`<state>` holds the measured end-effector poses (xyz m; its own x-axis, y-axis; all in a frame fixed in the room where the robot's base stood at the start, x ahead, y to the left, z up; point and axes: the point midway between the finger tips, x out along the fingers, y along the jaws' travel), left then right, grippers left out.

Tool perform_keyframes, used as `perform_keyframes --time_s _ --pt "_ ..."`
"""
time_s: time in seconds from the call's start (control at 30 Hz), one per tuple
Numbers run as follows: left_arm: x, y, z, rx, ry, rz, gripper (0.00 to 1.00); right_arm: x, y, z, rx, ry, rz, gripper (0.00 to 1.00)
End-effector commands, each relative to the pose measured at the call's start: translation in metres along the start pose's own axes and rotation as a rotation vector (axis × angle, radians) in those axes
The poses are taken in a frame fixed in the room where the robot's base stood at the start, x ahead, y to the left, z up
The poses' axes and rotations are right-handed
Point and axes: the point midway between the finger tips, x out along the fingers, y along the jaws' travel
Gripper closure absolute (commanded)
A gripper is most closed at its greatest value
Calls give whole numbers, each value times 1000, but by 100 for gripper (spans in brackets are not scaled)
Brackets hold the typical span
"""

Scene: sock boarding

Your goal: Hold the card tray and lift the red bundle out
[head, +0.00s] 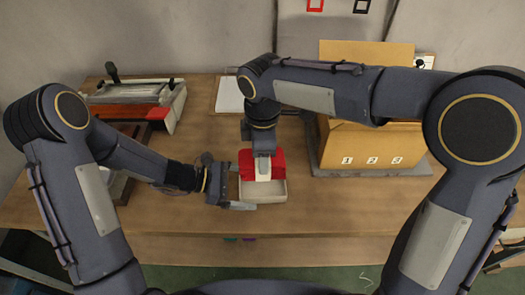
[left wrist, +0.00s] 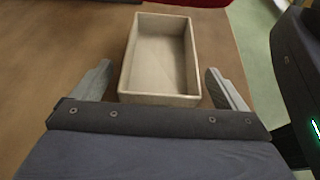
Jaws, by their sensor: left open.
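The pale card tray (head: 265,197) is on the table in front of me; its inside is bare in the left wrist view (left wrist: 160,99). The red bundle (head: 247,160) covers the tray's far part in the head view. Only a red strip of it shows at the top edge of the left wrist view (left wrist: 190,2). My right gripper (head: 263,172) comes down onto the bundle and appears shut on it, its tips partly hidden. My left gripper (head: 232,205) is at the tray's left side, open; its fingers (left wrist: 160,85) flank the tray's near end with gaps.
A wooden box (head: 370,145) with numbered labels stands on the right. A rack with a red-ended bar (head: 130,112) stands at the back left. A white sheet (head: 229,95) lies behind the tray. The table's front (head: 330,205) is clear.

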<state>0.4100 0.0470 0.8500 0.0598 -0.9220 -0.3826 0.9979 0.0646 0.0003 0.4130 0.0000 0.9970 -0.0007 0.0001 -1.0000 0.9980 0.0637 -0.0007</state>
Motion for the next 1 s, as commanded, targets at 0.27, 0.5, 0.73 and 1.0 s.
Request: perform_keyframes --time_s 0.27,0.5,0.73,1.0 --pt "-26 1 0 1 1 6 6 0 0 0 0 0 0 70" --pt "-78 1 0 1 1 6 6 0 0 0 0 0 0 70" --pt "-112 1 0 0 1 4 6 0 0 0 0 0 0 70" --pt "-120 0 0 -1 0 0 6 0 0 0 0 0 0 70"
